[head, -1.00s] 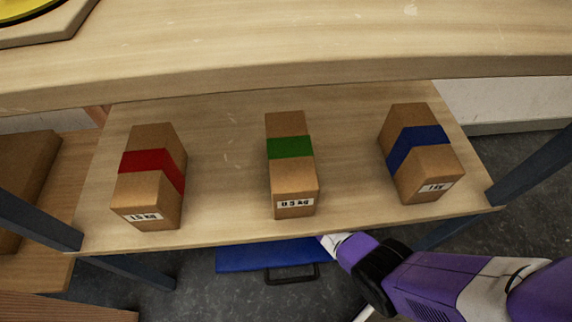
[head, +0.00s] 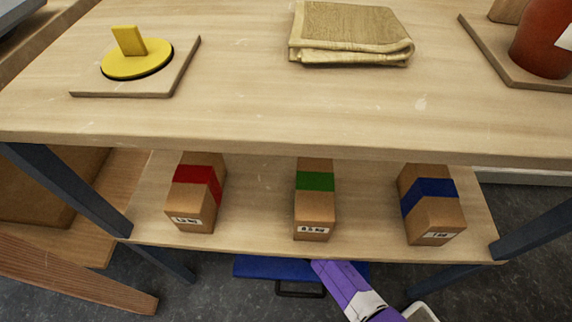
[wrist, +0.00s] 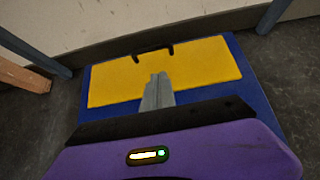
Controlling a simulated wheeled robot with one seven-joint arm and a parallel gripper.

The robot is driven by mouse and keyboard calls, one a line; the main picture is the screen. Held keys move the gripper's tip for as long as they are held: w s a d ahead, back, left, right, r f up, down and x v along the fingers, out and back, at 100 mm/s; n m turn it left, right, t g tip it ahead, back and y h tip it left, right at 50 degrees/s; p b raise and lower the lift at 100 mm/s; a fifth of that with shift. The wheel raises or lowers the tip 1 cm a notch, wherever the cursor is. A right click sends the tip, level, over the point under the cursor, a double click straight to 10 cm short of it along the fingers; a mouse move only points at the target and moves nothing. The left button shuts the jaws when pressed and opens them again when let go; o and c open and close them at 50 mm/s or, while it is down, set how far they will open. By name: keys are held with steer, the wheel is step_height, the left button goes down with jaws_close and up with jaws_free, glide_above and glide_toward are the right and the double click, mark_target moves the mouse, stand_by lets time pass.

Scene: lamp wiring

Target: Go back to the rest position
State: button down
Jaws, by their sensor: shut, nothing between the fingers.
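My gripper (wrist: 157,88) is in the wrist view with its fingers together and nothing between them. It points down toward a blue case (wrist: 262,110) with a yellow panel (wrist: 205,72) and a dark handle, low near the floor. In the head view only my purple and white arm shows, at the bottom centre in front of the shelf's edge; the fingers are out of that view. The blue case (head: 262,268) shows partly under the lower shelf there.
The lower shelf (head: 265,215) holds boxes banded red (head: 195,195), green (head: 315,200) and blue (head: 430,205). The tabletop (head: 230,100) above holds a yellow disc (head: 137,62), a folded cloth (head: 350,35) and a red container (head: 545,45). Dark table legs (head: 65,190) stand at both sides.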

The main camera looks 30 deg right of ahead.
steer(key=s+a+r+m+t+y, duration=0.1)
steer(key=s+a+r+m+y, duration=0.1)
steer(key=s+a+m, duration=0.55)
steer(key=s+a+r+m+t+y, duration=0.1)
steer(key=s+a+r+m+y, duration=0.25)
steer(key=s, duration=0.75)
steer(key=s+a+r+m+t, duration=0.2)
steer(key=s+a+r+m, duration=0.1)
steer(key=s+r+m, duration=0.45)
steer(key=s+d+r+m+t, duration=0.1)
steer(key=s+r+m, duration=0.35)
steer(key=r, duration=0.65)
steer(key=s+d+r+m+t, duration=0.1)
steer(key=s+r+m, duration=0.2)
steer(key=r+m, duration=0.55)
step_height(320, 180, up, 34)
steer(key=n+p, duration=0.2)
steer(key=p, duration=2.8)
steer(key=shift+f, duration=0.2)
